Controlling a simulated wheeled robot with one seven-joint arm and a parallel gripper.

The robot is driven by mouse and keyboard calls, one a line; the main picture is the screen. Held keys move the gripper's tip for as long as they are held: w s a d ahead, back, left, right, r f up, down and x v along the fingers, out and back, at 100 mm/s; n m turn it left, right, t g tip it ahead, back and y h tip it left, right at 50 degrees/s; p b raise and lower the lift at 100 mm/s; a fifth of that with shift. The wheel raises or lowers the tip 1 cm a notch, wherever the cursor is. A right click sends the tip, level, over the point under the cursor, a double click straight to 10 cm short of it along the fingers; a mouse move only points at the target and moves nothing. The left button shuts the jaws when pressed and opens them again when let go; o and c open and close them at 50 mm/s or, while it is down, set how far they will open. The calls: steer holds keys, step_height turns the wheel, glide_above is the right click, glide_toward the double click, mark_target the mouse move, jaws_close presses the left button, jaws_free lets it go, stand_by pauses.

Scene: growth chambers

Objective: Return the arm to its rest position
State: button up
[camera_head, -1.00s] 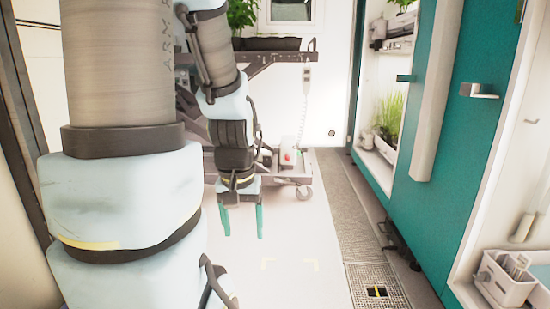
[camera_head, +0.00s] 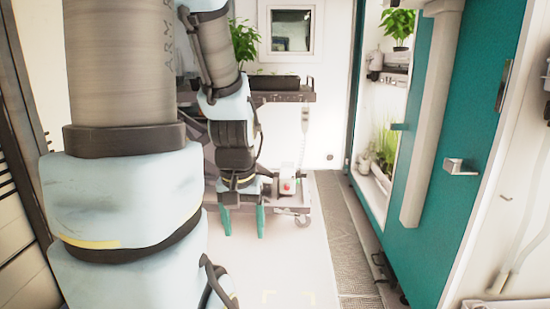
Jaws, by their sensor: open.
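My gripper (camera_head: 243,222) hangs downward in the middle of the head view, at the end of my folded arm. Its two green fingers are apart with nothing between them, above the pale floor. The arm's large grey and light-blue links fill the left of the view and hide what lies behind them. The gripper is in front of the wheeled cart and touches nothing that I can see.
A wheeled cart (camera_head: 290,98) with a dark plant tray (camera_head: 275,84) stands behind my arm. A teal chamber door (camera_head: 455,130) with a handle (camera_head: 459,167) is at right. Plants stand on shelves (camera_head: 395,65) beyond it. The pale floor (camera_head: 285,260) ahead is clear.

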step_height(320, 180, up, 14)
steer(key=p, duration=1.2)
steer(key=shift+r+p, duration=0.25)
steer(key=shift+p, duration=0.1)
steer(key=shift+c, duration=0.2)
